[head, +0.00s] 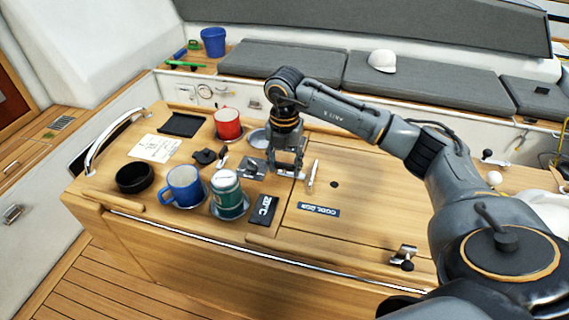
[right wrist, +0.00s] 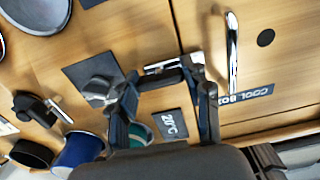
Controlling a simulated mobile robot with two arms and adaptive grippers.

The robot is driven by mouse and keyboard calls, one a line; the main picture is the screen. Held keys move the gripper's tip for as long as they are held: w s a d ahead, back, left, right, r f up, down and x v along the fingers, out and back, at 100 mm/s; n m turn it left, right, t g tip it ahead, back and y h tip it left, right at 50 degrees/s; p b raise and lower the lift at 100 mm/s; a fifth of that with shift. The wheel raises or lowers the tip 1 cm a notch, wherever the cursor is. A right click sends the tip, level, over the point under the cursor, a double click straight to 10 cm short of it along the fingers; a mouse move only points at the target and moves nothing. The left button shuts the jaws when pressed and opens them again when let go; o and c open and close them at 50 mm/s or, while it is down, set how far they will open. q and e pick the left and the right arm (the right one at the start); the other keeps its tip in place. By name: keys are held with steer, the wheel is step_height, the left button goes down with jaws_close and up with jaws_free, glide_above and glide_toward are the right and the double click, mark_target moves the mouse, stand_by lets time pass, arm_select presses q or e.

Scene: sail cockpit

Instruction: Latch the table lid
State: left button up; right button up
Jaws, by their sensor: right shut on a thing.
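The wooden table lid (head: 345,205) lies flat and closed, flush with the table top as far as I can see. It bears a "COOL BOX" label (head: 318,210) and a chrome bar handle (head: 312,173), also in the right wrist view (right wrist: 232,50). A small metal latch (head: 291,174) sits at the lid's left seam; it also shows in the right wrist view (right wrist: 188,62). My right gripper (head: 287,166) points down over this latch and is shut on it. The fingers hide part of the latch, so its exact position is unclear. My left gripper is not in view.
A "20°C" display (head: 262,210) lies near the front. Another metal fitting (head: 403,256) sits at the front right.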

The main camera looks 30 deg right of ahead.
mark_target(285, 163)
stand_by(0.4)
steer(key=o, duration=1.2)
steer(key=shift+c, duration=0.2)
step_height(285, 163, up, 12)
steer(key=shift+r, duration=0.1)
